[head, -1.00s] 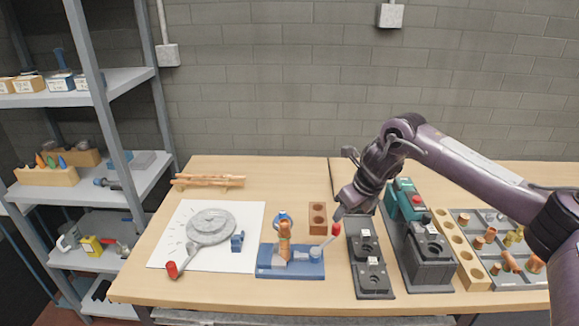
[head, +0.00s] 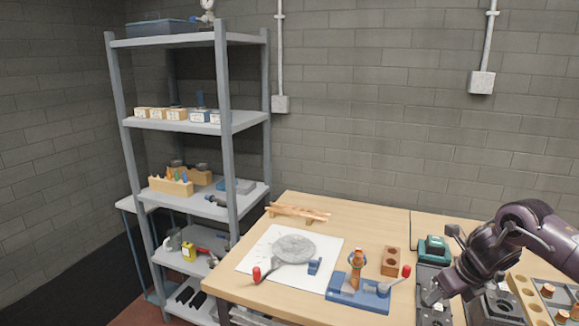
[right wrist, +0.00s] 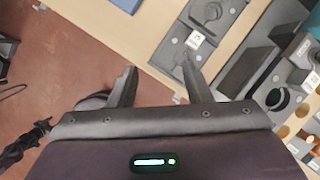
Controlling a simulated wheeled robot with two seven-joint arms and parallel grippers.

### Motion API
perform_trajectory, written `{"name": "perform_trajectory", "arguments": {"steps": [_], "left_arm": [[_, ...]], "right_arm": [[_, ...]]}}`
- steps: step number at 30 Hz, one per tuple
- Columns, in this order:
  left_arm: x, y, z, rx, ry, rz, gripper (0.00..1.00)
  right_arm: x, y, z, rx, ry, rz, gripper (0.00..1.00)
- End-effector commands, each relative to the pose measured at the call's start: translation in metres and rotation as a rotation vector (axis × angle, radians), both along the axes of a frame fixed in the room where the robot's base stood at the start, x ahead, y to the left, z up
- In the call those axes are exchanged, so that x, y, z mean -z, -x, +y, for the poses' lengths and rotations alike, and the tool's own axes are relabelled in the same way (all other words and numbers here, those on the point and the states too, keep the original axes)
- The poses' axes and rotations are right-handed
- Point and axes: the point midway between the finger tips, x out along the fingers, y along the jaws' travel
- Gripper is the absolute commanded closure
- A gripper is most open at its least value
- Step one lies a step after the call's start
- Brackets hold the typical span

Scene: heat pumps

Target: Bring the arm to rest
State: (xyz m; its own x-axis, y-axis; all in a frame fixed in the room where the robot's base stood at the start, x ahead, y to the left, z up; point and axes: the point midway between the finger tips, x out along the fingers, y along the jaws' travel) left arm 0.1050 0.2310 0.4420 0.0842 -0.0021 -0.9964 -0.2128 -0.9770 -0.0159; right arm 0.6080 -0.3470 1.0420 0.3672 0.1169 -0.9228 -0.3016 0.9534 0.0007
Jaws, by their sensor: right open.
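My right gripper (head: 432,296) hangs over the front right part of the workbench, near a dark two-part fixture (head: 432,315). Its arm comes in from the right edge of the head view. In the right wrist view the two fingers of this gripper (right wrist: 160,82) stand wide apart with nothing between them. Below them are the bench's edge and the reddish floor (right wrist: 75,60). The dark fixture (right wrist: 206,14) lies just past the right finger. My left gripper is not in view.
A blue clamp fixture (head: 358,294) with a red-knobbed lever stands left of the right gripper. A white sheet (head: 330,248) bears a grey disc (head: 293,248). A green-topped machine (head: 434,249) stands behind the gripper. A grey shelf rack (head: 224,150) stands at left.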

Motion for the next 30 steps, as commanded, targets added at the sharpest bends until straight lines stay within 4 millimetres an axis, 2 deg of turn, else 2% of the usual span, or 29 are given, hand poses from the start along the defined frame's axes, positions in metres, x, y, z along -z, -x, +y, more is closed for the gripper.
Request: {"name": "perform_trajectory", "arguments": {"steps": [3,8,14,20,23,24,27,30], "left_arm": [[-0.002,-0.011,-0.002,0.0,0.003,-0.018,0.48],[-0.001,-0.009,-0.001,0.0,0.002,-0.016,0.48],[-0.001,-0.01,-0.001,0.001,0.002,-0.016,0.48],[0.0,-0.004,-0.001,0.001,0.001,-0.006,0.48],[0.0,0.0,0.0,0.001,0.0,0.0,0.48],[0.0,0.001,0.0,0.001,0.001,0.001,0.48],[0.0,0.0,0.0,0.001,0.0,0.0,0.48],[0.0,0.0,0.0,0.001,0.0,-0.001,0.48]], "right_arm": [[0.011,-0.002,0.02,0.0,-0.012,-0.009,0.55],[0.025,-0.005,0.046,0.011,-0.034,-0.029,0.55],[0.048,-0.004,0.096,0.043,-0.095,-0.059,0.55],[0.073,0.007,0.169,0.125,-0.227,-0.095,0.55],[0.084,0.022,0.219,0.216,-0.346,-0.106,0.55],[0.087,0.03,0.24,0.269,-0.409,-0.106,0.55],[0.086,0.051,0.285,0.448,-0.584,-0.094,0.55],[0.08,0.072,0.312,0.673,-0.758,-0.056,0.55]]}}
